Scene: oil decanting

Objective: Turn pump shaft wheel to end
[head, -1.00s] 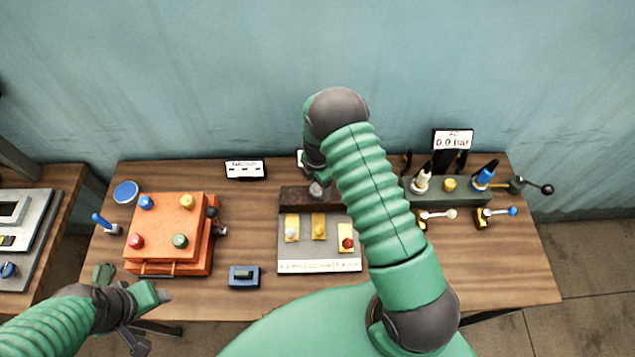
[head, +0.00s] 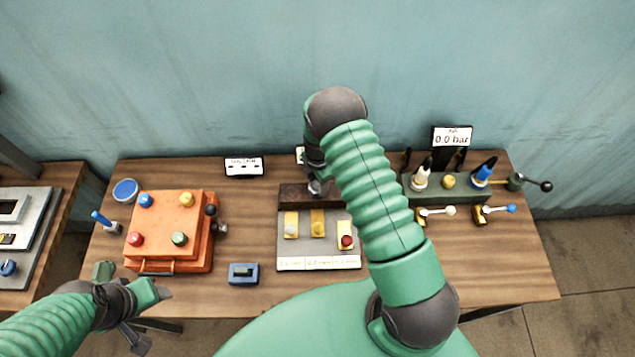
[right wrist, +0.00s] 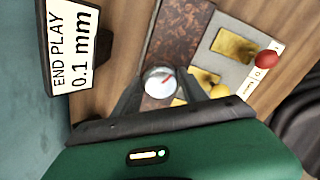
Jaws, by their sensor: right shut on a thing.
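The pump shaft wheel (right wrist: 159,82) is a small silver-white disc with a red mark on its face. It sits at a rusty brown block (right wrist: 178,42), which also shows in the head view (head: 293,195). In the right wrist view, the dark fingers of my right gripper (right wrist: 162,92) stand on both sides of the wheel, shut on it. In the head view my right arm partly hides this spot. An end play display (right wrist: 73,45) reads 0.1 mm. My left gripper (head: 150,318) hangs at the table's front left corner, apart from everything; its jaw opening is unclear.
A grey plate (head: 290,250) with yellow pads and a red knob (head: 346,241) lies before the block. An orange box (head: 160,255) with coloured knobs stands left. A green manifold (head: 450,187) with a 0.0 bar display (head: 453,138) stands right. A blue meter (head: 243,274) lies in front.

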